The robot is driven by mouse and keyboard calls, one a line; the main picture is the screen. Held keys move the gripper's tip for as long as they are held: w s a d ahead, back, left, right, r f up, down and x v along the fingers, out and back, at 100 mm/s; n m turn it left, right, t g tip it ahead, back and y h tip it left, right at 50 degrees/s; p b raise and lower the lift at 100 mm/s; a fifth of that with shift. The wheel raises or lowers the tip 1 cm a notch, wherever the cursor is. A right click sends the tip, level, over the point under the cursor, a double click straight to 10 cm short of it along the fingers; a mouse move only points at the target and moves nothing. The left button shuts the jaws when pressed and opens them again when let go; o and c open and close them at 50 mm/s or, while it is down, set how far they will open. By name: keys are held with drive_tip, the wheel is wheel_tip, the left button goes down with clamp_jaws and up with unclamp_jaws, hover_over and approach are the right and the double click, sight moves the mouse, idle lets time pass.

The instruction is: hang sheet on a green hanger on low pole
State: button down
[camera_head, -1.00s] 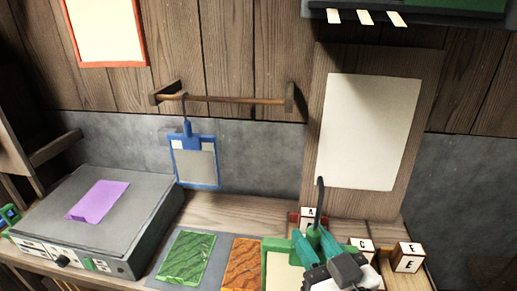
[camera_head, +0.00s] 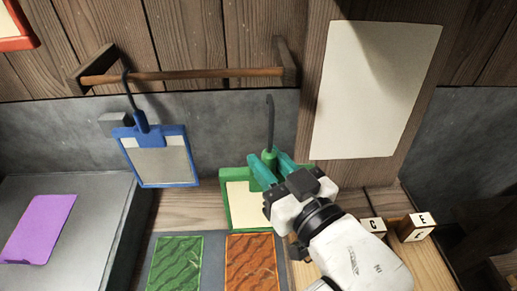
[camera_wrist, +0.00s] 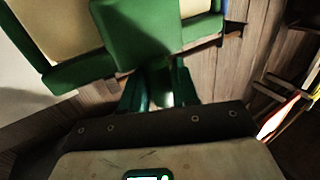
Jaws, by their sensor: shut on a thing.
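My gripper (camera_head: 268,168) is shut on the neck of the green hanger (camera_head: 228,210), a green frame with a cream sheet (camera_head: 240,202) in it. Its dark hook (camera_head: 270,120) points up, below and right of the pole. The low pole (camera_head: 190,74) is a wooden rod between two wall brackets. A blue hanger (camera_head: 180,132) with a grey sheet hangs from the pole's left part. In the wrist view the green hanger (camera_wrist: 150,30) fills the top, with the green fingers (camera_wrist: 155,90) at it. My gripper hides part of the frame.
A grey machine (camera_head: 100,200) with a purple sheet (camera_head: 38,228) stands at left. Green (camera_head: 178,262) and orange (camera_head: 252,262) patterned sheets lie on the bench. Lettered blocks (camera_head: 418,226) stand at right. A board with a blank sheet (camera_head: 375,88) is beside the pole. The pole's middle and right are free.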

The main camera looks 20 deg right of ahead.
drive_tip(key=shift+w+d+f+b, duration=0.15)
drive_tip(key=shift+w+d+b, duration=0.1)
drive_tip(key=shift+w+b, duration=0.7)
drive_tip(key=w+d+f+b, duration=0.1)
drive_tip(key=w+d+b, duration=0.3)
drive_tip(key=w, duration=0.9)
drive_tip(key=shift+d+b, duration=0.2)
drive_tip(key=shift+b, duration=0.15)
drive_tip(key=shift+w+f, duration=0.1)
idle(0.4)
drive_tip(key=c, duration=0.8)
unclamp_jaws()
